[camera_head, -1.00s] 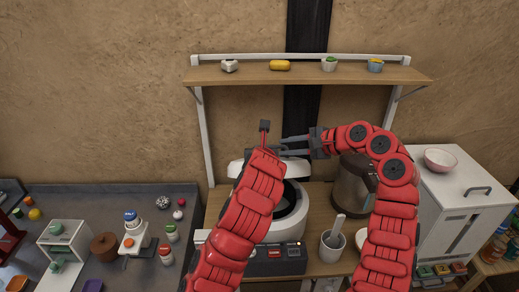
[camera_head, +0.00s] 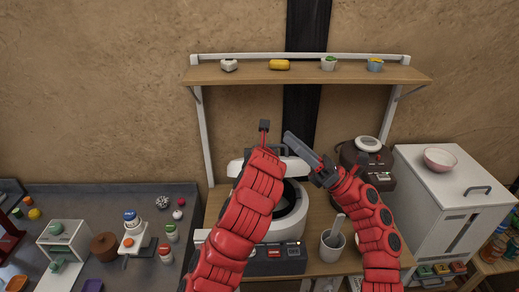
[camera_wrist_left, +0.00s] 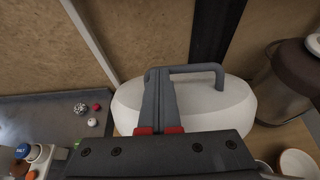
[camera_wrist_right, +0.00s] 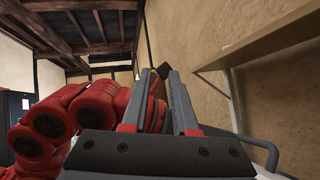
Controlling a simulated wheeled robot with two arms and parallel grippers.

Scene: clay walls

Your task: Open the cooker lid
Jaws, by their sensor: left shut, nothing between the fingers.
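The white cooker (camera_head: 290,222) stands on the wooden table with its dark round opening showing. Its white lid (camera_head: 235,168) is raised upright at the back, partly behind my left arm. In the left wrist view the lid (camera_wrist_left: 210,105) shows its grey bar handle (camera_wrist_left: 205,68). My left gripper (camera_wrist_left: 160,72) is shut and empty, in front of the lid beside the handle's left end; I cannot tell if they touch. In the head view its fingers are hidden by the arm. My right gripper (camera_head: 289,137) is open and empty, above and right of the lid; it also shows in the right wrist view (camera_wrist_right: 161,72).
A shelf (camera_head: 225,76) with small items spans above. A dark brown appliance (camera_head: 378,185) and a cup with a utensil (camera_head: 332,245) stand right of the cooker. A white cabinet (camera_head: 450,195) is farther right, a cluttered grey counter (camera_head: 95,205) left.

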